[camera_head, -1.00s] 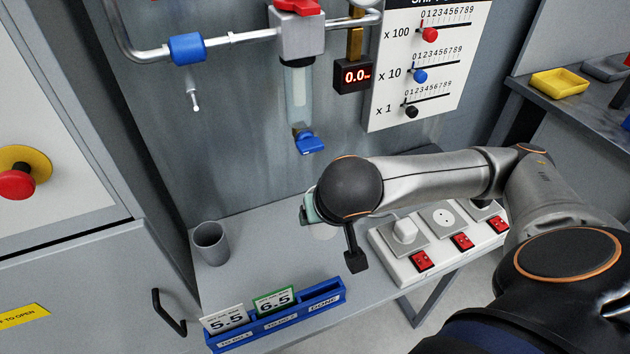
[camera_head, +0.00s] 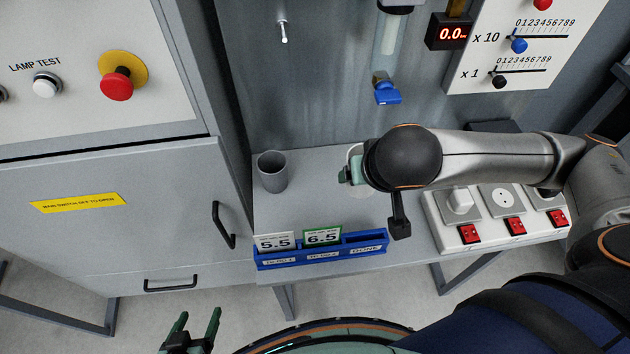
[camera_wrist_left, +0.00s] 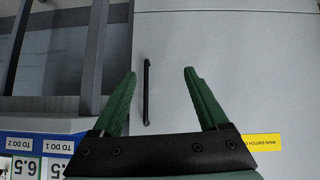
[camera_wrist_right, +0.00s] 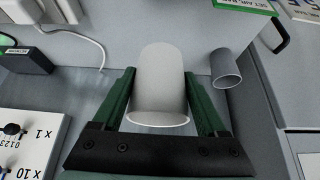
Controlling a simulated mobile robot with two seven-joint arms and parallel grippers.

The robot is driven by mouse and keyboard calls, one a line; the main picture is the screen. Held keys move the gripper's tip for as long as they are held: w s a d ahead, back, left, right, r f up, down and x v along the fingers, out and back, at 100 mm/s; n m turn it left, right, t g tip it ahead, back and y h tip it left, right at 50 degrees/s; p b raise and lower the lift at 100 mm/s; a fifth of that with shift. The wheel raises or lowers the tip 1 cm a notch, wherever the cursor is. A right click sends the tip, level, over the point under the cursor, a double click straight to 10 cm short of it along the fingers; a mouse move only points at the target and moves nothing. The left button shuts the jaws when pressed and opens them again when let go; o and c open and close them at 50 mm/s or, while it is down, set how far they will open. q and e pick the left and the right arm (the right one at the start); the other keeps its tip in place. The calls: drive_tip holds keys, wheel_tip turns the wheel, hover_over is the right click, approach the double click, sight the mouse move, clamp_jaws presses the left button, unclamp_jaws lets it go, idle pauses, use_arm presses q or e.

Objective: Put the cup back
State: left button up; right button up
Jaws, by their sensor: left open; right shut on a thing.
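My right gripper (camera_head: 352,172) is shut on a pale cup (camera_wrist_right: 160,80), which sits between its fingers in the right wrist view. In the head view my wrist hides most of this cup, above the grey bench. A second cup, grey (camera_head: 272,172), stands upright on the bench to the left of the gripper; it also shows in the right wrist view (camera_wrist_right: 226,68). My left gripper (camera_head: 197,320) is open and empty, low in front of the cabinet; the left wrist view shows nothing between its fingers (camera_wrist_left: 158,78).
A blue card rack (camera_head: 320,256) with cards 5.5 and 6.5 stands at the bench's front edge. A socket strip (camera_head: 495,220) with red switches lies to the right. A blue-handled valve (camera_head: 387,95) hangs above. A cabinet with a black handle (camera_head: 222,225) is at left.

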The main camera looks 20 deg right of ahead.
drive_tip(key=a+n+y+b, duration=0.4)
drive_tip(key=a+n+b, duration=0.3)
drive_tip(key=a+b, duration=0.3)
drive_tip(key=shift+n, duration=0.3)
drive_tip(key=w+d+f, duration=0.1)
drive_tip(key=w+f, duration=0.1)
drive_tip(key=w, duration=0.2)
drive_tip(key=w+d+f, duration=0.2)
drive_tip(key=w+f, duration=0.1)
drive_tip(key=w+d+f+b, duration=0.1)
drive_tip(key=w+d+f, duration=0.1)
drive_tip(key=w+f, duration=0.1)
drive_tip(key=shift+w, duration=0.8)
drive_tip(key=shift+w+d+f, duration=0.1)
drive_tip(key=shift+w+f, duration=0.3)
drive_tip(key=shift+f, duration=0.05)
use_arm(q)
wheel_tip(320, 180, down, 11)
drive_tip(key=w+d, duration=0.1)
drive_tip(key=d, duration=0.1)
drive_tip(key=shift+d+r+m+h, duration=0.2)
drive_tip(key=shift+m+h, duration=0.1)
use_arm(e)
drive_tip(key=shift+w+f, duration=0.15)
drive_tip(key=shift+f, duration=1.5)
